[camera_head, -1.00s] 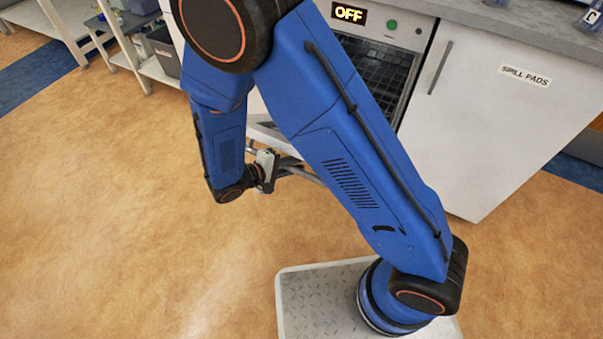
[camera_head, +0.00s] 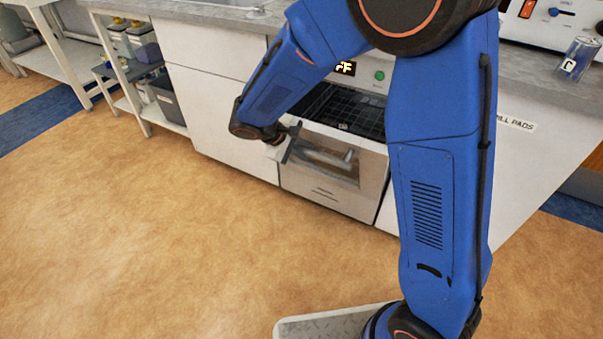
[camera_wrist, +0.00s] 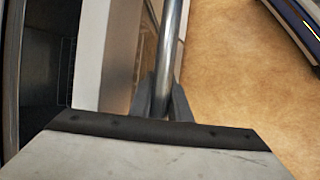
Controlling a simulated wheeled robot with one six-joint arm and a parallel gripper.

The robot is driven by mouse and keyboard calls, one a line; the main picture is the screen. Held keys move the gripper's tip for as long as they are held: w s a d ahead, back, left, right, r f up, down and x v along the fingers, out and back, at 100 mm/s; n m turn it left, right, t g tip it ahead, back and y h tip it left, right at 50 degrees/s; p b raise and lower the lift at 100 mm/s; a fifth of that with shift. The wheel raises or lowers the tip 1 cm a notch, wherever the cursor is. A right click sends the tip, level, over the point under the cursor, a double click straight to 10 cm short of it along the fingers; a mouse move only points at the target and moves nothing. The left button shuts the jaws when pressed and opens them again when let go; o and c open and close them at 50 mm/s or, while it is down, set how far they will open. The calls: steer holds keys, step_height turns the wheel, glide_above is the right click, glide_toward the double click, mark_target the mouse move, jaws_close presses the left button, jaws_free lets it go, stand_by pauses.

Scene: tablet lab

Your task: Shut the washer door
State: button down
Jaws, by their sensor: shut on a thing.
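The washer (camera_head: 372,90) is built in under the counter, with a lit display partly hidden by my arm and a green button. Its dark rack (camera_head: 345,112) shows through the gap above the door. The washer door (camera_head: 325,190) is a grey metal panel, partly open, leaning out from the front with its top edge away from the frame. My gripper (camera_head: 289,146) is at the door's bar handle. In the wrist view my gripper (camera_wrist: 164,103) is shut on the round metal handle (camera_wrist: 170,45), with the door panel (camera_wrist: 120,50) beside it.
White cabinets (camera_head: 215,120) flank the washer, and one at right bears a spill pads label. A shelf cart (camera_head: 150,90) stands at left. The floor (camera_head: 150,250) before the washer is clear.

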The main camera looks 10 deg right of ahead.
steer(key=w+d+r, duration=0.6)
steer(key=w+d, duration=0.3)
steer(key=w, duration=0.4)
steer(key=shift+w+d+r, duration=0.15)
steer(key=shift+w+d, duration=0.1)
steer(key=shift+d, duration=0.15)
steer(key=c, duration=1.6)
jaws_free()
steer(key=shift+d, duration=0.1)
steer(key=shift+c, duration=0.2)
steer(key=v, duration=1.7)
steer(key=shift+r, duration=0.35)
